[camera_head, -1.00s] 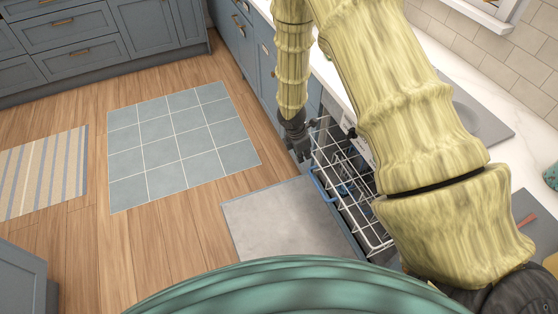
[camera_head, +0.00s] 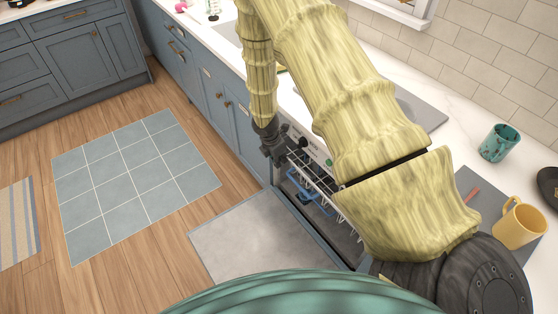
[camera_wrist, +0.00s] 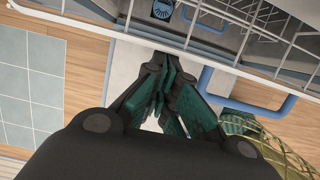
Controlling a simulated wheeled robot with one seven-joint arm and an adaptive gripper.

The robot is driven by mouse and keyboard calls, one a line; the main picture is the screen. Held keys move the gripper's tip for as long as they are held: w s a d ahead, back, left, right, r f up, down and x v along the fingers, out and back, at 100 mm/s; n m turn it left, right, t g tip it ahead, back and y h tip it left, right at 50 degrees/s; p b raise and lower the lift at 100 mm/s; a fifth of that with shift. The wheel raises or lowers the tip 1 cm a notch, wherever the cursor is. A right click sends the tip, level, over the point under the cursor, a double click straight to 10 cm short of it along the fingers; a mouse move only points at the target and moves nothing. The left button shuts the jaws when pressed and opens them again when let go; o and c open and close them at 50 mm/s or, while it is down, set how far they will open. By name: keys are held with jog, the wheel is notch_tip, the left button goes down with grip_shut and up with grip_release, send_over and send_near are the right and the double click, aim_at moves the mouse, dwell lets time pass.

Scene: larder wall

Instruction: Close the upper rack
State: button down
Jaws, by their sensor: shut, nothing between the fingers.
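The upper rack (camera_head: 311,177) is a white wire basket in the dishwasher under the counter. In the head view it juts a little from the opening, partly hidden by my arm. My gripper (camera_head: 272,158) is at its far front corner. In the wrist view the fingers of my gripper (camera_wrist: 165,78) are shut and empty, just below the wires of the rack (camera_wrist: 243,38) in the picture. I cannot tell whether they touch it.
The dishwasher door (camera_head: 240,230) lies open and flat below. Blue parts (camera_wrist: 275,112) show lower down in the wrist view. A yellow mug (camera_head: 519,226) and a teal cup (camera_head: 499,143) stand on the counter.

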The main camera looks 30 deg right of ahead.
jog(key=shift+a, duration=0.1)
jog(key=a+r+b, duration=0.1)
jog(key=a+r, duration=0.5)
jog(key=r, duration=0.3)
jog(key=w+a+f+n+h+b, duration=0.25)
jog(key=n+h+b, duration=0.25)
jog(key=n+b, duration=0.6)
jog(key=w+a+f+n+h+b, duration=0.15)
jog(key=a+n+h+b, duration=0.4)
jog(key=b, duration=1.05)
jog(key=d+f+n+y+b, duration=0.1)
jog(key=d+f+b, duration=0.2)
jog(key=d, duration=1.1)
jog(key=shift+s+f, duration=0.2)
jog(key=shift+f, duration=0.85)
jog(key=shift+d+n, duration=0.1)
jog(key=shift+n, duration=0.15)
